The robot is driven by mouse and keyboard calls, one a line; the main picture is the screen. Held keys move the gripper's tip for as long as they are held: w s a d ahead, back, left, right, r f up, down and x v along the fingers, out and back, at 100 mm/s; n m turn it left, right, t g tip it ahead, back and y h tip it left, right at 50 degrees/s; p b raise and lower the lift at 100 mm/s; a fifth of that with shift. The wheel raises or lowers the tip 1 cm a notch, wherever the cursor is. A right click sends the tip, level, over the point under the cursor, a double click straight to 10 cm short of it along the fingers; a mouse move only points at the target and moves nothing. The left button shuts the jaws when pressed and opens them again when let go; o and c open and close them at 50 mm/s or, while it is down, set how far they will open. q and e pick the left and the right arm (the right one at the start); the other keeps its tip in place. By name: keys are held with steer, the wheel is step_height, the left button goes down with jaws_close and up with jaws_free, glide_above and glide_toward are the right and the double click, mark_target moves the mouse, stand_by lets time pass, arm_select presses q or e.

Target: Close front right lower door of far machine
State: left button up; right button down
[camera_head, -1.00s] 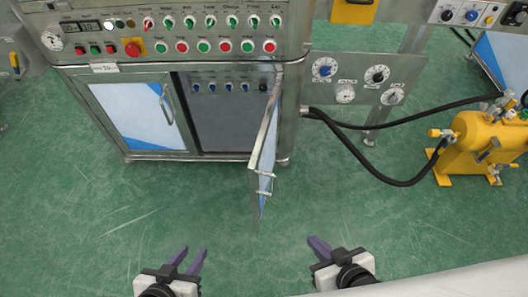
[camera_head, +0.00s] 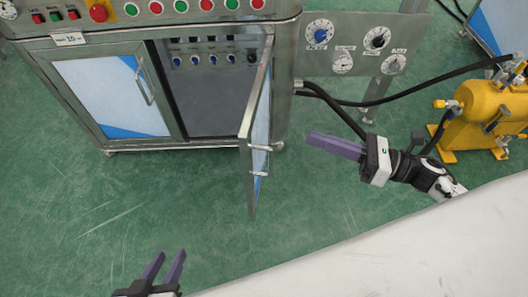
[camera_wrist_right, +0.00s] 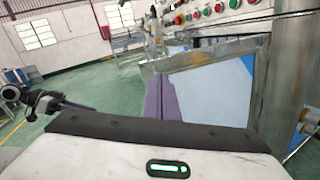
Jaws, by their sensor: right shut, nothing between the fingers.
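The far machine (camera_head: 215,143) has its front right lower door (camera_head: 262,115) standing open, swung out toward me. The opening behind it shows a grey panel (camera_head: 210,95) with blue knobs. The door's outer face and its handle (camera_head: 259,161) point to the right. The door also fills the middle of the right wrist view (camera_wrist_right: 212,92). My right gripper (camera_head: 312,139) is shut and empty, to the right of the door and apart from it, its fingers pointing left at it. My left gripper (camera_head: 165,264) is open and empty, low in the head view, far from the door.
The front left lower door (camera_head: 115,95) is closed. A yellow tank (camera_head: 475,115) stands at the right with black hoses (camera_head: 400,100) running to the machine. A gauge panel (camera_head: 358,45) hangs right of the door. Green floor is clear around the door.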

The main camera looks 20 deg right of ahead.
steer(key=s+n+g+y, duration=0.1)
steer(key=n+g, duration=0.2)
steer(key=n, duration=0.3)
glide_toward(248, 137)
steer(key=x, duration=0.4)
steer(key=b+x, duration=0.1)
steer(key=x, duration=0.1)
steer(key=shift+w+a+f, duration=0.1)
steer(key=shift+w+f, duration=0.2)
steer(key=shift+a, duration=0.1)
